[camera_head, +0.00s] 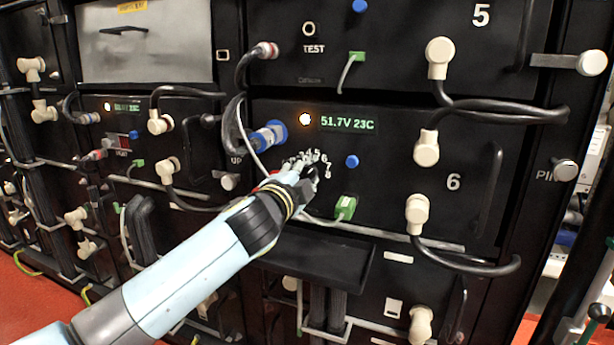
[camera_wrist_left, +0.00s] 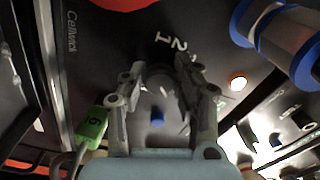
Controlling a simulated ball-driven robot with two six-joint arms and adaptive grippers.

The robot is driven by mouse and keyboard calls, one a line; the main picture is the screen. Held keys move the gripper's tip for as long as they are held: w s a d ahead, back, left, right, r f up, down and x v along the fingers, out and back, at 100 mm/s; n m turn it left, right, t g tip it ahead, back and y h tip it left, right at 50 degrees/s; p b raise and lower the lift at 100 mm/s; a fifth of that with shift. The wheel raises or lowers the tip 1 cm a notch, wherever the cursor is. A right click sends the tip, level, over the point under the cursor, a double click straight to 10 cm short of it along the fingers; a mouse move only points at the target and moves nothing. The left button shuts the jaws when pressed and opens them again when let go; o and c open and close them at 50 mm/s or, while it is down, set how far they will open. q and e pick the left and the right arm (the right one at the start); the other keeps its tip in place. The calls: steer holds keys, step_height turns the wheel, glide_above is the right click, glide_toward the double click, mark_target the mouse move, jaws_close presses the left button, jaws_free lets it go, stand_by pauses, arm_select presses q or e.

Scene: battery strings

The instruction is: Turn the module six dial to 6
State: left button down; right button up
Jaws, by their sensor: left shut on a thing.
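Module six (camera_head: 390,150) is a black front panel with a white 6 and a green readout (camera_head: 347,123) of "51.7V 23C". An arc of white dial numbers (camera_head: 323,158) shows above and right of my left gripper (camera_head: 304,178). The gripper is shut on the dial and hides most of it in the head view. In the left wrist view, the two fingers of my left gripper (camera_wrist_left: 158,82) stand on either side of the dark dial (camera_wrist_left: 159,70), with numbers 1 and 2 beyond it. Which number the dial points to cannot be told. My right gripper is not in view.
A blue connector (camera_head: 268,135) with cables sits just left of the dial. Cream connectors (camera_head: 418,212) with thick black cables stick out further right. A black ledge (camera_head: 318,258) juts out below.

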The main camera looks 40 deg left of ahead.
arm_select(q)
steer(key=shift+f, duration=0.1)
stand_by(0.3)
steer(key=c, duration=1)
jaws_free()
steer(key=shift+v, duration=6)
